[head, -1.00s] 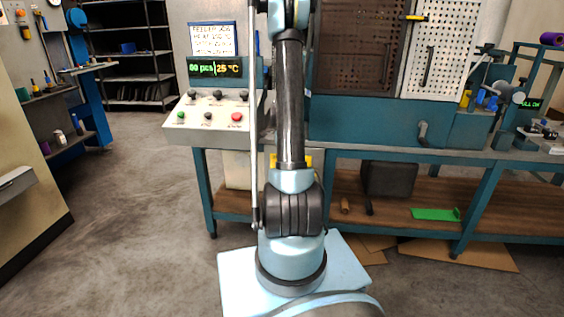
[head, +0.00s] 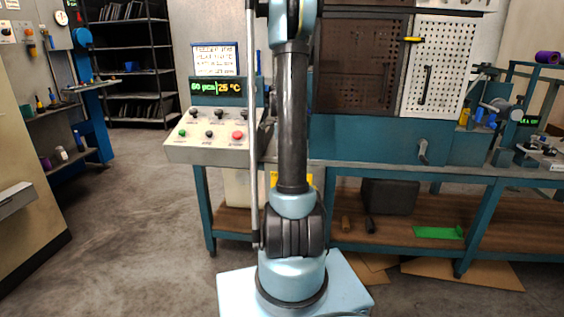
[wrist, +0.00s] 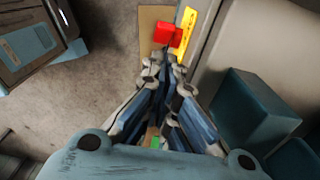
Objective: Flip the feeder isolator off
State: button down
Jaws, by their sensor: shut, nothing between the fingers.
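A red handle-like part (wrist: 168,35) sits against a yellow label plate (wrist: 187,35) near the top middle of the wrist view. I take these for the feeder isolator; its lettering is too small to read and its lever position is unclear. My gripper (wrist: 161,60) is shut and empty, its fingertips just below the red part in the picture. I cannot tell whether they touch it.
A control console (head: 210,140) with several knobs and buttons stands left of my arm. A workbench (head: 390,172) with a lower shelf runs to the right. In the wrist view a teal block (wrist: 255,108) lies right of the gripper. Open floor (head: 120,220) is at the left.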

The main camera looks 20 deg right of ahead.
dwell(0.3)
jog(key=s+a+r+n, duration=0.2)
jog(key=s+a+n, duration=0.15)
jog(key=s, duration=0.35)
jog(key=s+a+r+n+t, duration=0.1)
jog(key=s+a+r+n, duration=0.25)
jog(key=s, duration=0.25)
jog(key=s+a+r+n, duration=0.2)
jog(key=s+n, duration=0.2)
jog(key=s, duration=0.3)
jog(key=s+a+f+n, duration=0.2)
jog(key=s+f+n, duration=0.2)
jog(key=s+n, duration=0.2)
jog(key=s+a+f+n+t, duration=0.1)
jog(key=s+a+f+n, duration=0.1)
jog(key=s+n, duration=0.4)
jog(key=s+f, duration=0.1)
jog(key=s, duration=0.4)
jog(key=shift+a+f, duration=0.35)
